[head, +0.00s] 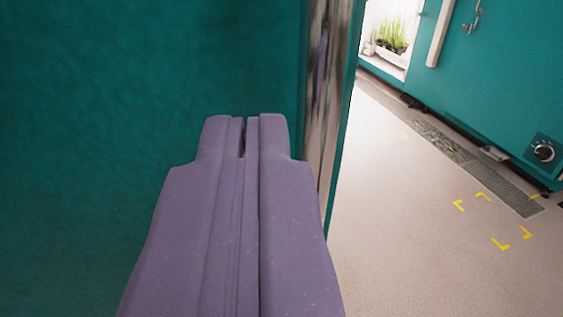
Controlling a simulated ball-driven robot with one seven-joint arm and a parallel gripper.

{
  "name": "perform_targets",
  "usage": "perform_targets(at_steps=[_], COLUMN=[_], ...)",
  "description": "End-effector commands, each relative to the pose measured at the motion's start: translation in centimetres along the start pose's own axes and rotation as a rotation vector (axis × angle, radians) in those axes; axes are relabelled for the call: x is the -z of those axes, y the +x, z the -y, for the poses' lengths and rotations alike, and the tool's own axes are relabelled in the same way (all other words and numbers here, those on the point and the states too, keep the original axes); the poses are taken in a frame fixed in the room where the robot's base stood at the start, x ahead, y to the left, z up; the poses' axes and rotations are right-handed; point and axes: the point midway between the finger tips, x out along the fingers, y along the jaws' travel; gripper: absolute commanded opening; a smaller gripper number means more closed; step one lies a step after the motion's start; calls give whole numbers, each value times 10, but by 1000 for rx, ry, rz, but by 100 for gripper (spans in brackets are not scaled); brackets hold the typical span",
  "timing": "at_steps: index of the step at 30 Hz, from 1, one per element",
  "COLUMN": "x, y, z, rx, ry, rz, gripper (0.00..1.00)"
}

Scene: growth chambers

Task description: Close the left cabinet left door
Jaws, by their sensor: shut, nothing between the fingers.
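A large teal panel (120,90) fills the left half of the head view, very close. It looks like a cabinet door, but I cannot tell which one. A shiny metallic strip (326,80) and a thin teal edge run down its right side. My purple gripper (245,125) is shut and empty. It points at the panel near the strip, and I cannot tell whether it touches. The panel's hinge, handle and the rest of the cabinet are out of view.
Pale floor (420,270) with yellow corner marks lies open to the right. Beyond it stands a teal cabinet (500,80) with a dark knob (543,151). Green plants (392,38) stand in a bright opening at the back. A grate (480,165) runs along the floor.

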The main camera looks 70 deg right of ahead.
Motion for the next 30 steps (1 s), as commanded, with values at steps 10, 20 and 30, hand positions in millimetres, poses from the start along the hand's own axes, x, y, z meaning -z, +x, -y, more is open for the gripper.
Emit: perform_targets(at_steps=[10,20,30], x=[-1,0,0], y=[63,76,80], z=[0,1,0], rx=[0,2,5], ry=[0,0,0], rz=[1,2,1], gripper=[0,0,0])
